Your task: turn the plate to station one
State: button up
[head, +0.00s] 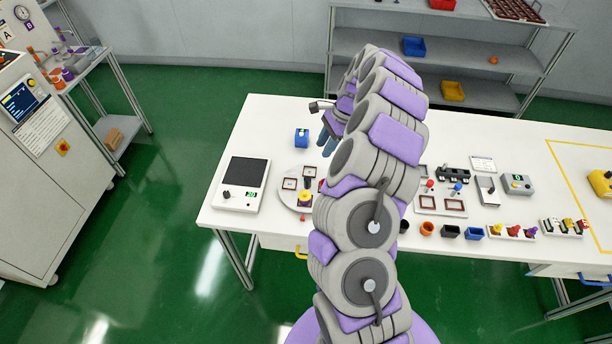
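The round pale plate (289,197) lies on the white table, left of my arm. It bears small dark-red square frames (290,183), a yellow piece (305,198) and a dark upright knob (307,182). My arm hides its right side. A small red piece (302,217) shows at its front edge. My gripper (326,133) is above the table, behind the plate in the picture and apart from it. No station label is readable.
Right of my arm are a tray with square frames (427,203), several small pots (450,232) and a grey box (516,185). Shelves (480,48) stand behind.

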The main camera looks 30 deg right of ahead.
aim_at(308, 178)
jog(key=b+x, duration=0.2)
jog(key=x, duration=1.4)
jog(key=shift+f, duration=0.3)
jog(key=shift+d, duration=0.1)
jog(key=shift+d, duration=0.1)
jog(key=shift+c, duration=0.2)
grip_shut()
